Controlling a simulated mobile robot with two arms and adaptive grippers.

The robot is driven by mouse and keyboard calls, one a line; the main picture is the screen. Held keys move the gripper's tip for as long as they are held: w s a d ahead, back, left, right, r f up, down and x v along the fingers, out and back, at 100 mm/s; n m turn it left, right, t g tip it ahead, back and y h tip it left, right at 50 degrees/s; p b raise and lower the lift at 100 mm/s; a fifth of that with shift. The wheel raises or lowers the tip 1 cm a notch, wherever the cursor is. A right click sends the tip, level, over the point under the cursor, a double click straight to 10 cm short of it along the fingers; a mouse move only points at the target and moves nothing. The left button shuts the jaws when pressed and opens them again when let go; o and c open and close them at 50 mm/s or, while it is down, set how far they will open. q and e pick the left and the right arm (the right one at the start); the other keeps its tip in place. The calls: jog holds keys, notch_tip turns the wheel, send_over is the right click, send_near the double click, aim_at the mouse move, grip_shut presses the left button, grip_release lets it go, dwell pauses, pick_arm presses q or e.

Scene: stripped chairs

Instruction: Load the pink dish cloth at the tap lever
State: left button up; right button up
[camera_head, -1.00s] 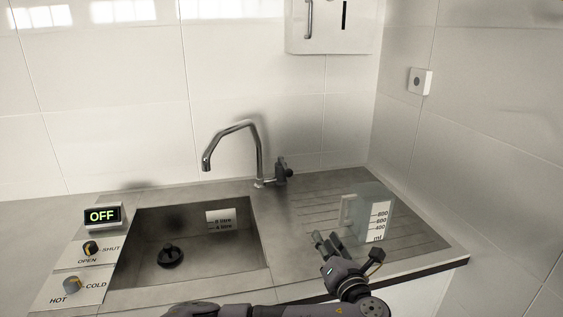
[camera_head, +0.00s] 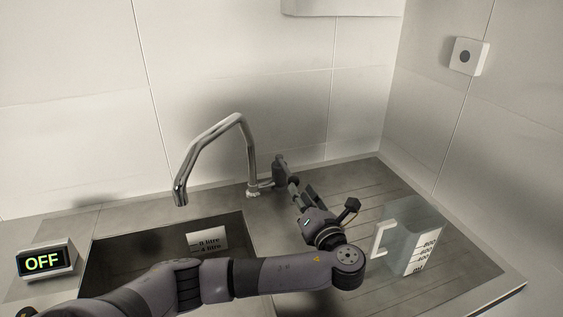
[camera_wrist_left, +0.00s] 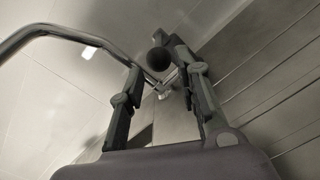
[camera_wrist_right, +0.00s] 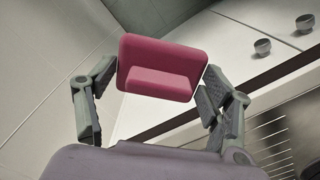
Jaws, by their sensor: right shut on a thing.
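The chrome tap (camera_head: 215,135) stands behind the sink, with a dark tap lever (camera_head: 279,168) at the right of its base. My left gripper (camera_head: 296,190) reaches toward the lever from the front right. In the left wrist view its fingers (camera_wrist_left: 165,75) are apart, with the lever's dark round knob (camera_wrist_left: 158,61) in the gap or just beyond; contact cannot be told. The right gripper is outside the head view.
A clear measuring jug (camera_head: 402,245) stands on the drainer, right of my left arm. The sink (camera_head: 120,262) lies left, partly behind my arm. A display (camera_head: 46,262) reading OFF stands at its left. Two round knobs (camera_wrist_right: 262,47) show in the right wrist view. Tiled walls close the back and right.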

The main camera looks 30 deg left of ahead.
aim_at(281, 160)
pick_arm(q)
jog(key=p+x, duration=0.1)
jog(key=x, duration=1)
jog(key=shift+w+a, duration=0.1)
jog(key=shift+a, duration=0.1)
jog(key=shift+c, duration=0.2)
grip_shut()
